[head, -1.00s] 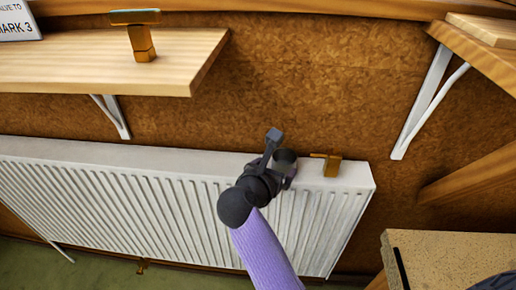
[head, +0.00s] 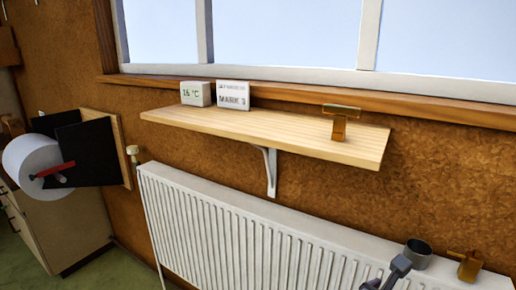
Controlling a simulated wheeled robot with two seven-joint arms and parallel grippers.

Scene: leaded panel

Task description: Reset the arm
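My gripper (head: 402,264), which I take to be the right one, shows at the lower right in the head view, in front of the radiator's top. Only its grey upper part and some dark links are in view. Its fingers cannot be told apart, so its opening is unclear. A dark grey cylinder (head: 418,254) with a round open-looking top is just right of it; I cannot tell whether they touch. A brass-coloured piece (head: 468,266) is on the radiator's right end. My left gripper is not in view.
A white radiator (head: 270,228) runs under a wooden shelf (head: 265,133). The shelf bears a T-shaped brass piece (head: 340,124), a "16 °C" display (head: 195,94) and a "MARK 3" card (head: 232,96). A paper roll (head: 35,165) in a black holder is at left.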

